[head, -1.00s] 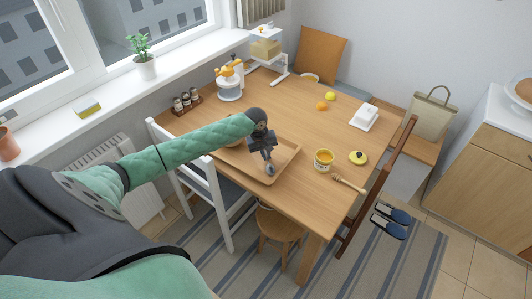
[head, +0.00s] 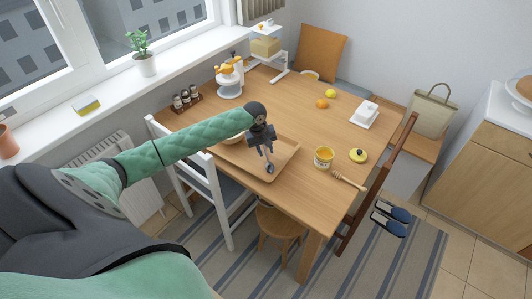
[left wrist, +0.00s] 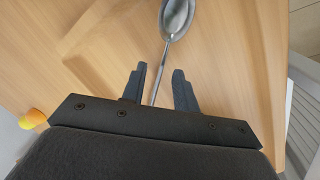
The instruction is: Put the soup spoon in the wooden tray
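The wooden tray (head: 286,158) lies on the table near its front left edge. The metal soup spoon (head: 269,169) is in the tray, its bowl toward the tray's front side. In the left wrist view the spoon (left wrist: 177,18) has its bowl at the top and its thin handle running down between the fingers. My left gripper (head: 265,151) is just above the tray and the handle. Its fingers (left wrist: 159,70) are apart, with visible gaps on both sides of the handle. The handle's end is hidden by the gripper body. My right gripper is not in view.
A bowl (head: 232,139) is partly hidden behind my left arm. A yellow jar (head: 323,158), a honey dipper (head: 348,181) and a yellow lid (head: 358,156) lie right of the tray. A white chair (head: 215,175) stands at the left edge. The table's middle is clear.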

